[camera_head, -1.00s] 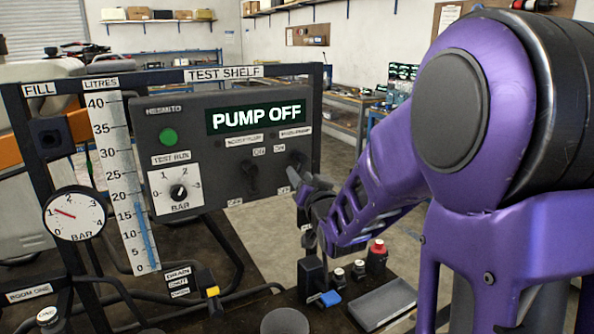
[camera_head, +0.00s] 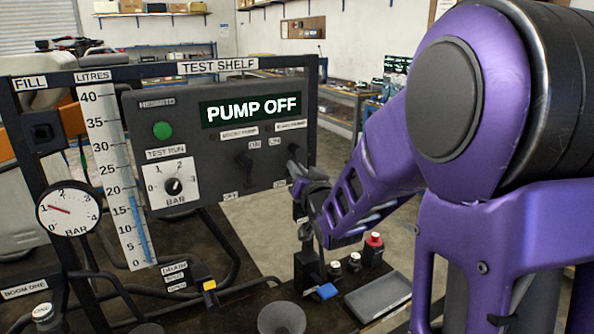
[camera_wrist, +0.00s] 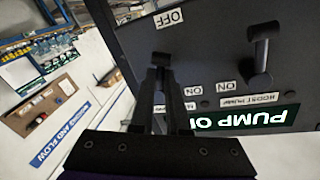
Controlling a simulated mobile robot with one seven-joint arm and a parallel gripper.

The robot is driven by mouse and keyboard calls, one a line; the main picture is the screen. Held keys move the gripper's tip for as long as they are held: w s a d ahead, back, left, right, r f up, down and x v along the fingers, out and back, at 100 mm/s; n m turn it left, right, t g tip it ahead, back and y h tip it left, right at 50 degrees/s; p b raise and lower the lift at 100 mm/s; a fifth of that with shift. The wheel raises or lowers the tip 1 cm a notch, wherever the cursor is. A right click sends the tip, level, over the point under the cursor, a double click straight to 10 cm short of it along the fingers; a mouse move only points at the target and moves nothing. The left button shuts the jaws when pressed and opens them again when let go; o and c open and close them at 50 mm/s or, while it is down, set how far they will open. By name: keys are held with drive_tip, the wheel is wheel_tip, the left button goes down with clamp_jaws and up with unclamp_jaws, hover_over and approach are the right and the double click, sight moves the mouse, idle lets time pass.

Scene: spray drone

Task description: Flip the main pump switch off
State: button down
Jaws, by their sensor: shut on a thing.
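The grey control panel (camera_head: 215,178) carries two dark lever switches. The right one, the main pump switch (camera_head: 293,154), is partly hidden by my gripper (camera_head: 297,180), which reaches it from below right. In the wrist view, turned upside down, my gripper (camera_wrist: 161,78) is shut on this switch, whose dark tip (camera_wrist: 160,59) shows at the fingertips. An OFF label (camera_wrist: 168,18) lies past the tip, and ON labels lie beside the fingers. The lever's exact tilt is hard to tell. The display (camera_head: 252,108) reads PUMP OFF.
The boost pump switch (camera_head: 246,168) stands just left, close to my gripper; its lever also shows in the wrist view (camera_wrist: 262,60). Small bottles (camera_head: 354,262) and a tray (camera_head: 378,297) stand below my gripper.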

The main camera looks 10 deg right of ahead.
drive_tip(key=shift+w+d+f+n+t+y+b, duration=0.2)
drive_tip(key=shift+n+b, duration=0.3)
drive_tip(key=shift+n, duration=0.35)
drive_tip(key=shift+s+d+r+n+t+b, duration=0.1)
drive_tip(key=shift+d+n+b, duration=0.15)
drive_tip(key=shift+n+b, duration=0.45)
drive_tip(key=shift+w+d+f+n+t+y+b, duration=0.1)
drive_tip(key=shift+d+n+b, duration=0.2)
drive_tip(key=shift+n, duration=0.75)
drive_tip(key=c, duration=0.9)
unclamp_jaws()
drive_tip(key=shift+f, duration=0.1)
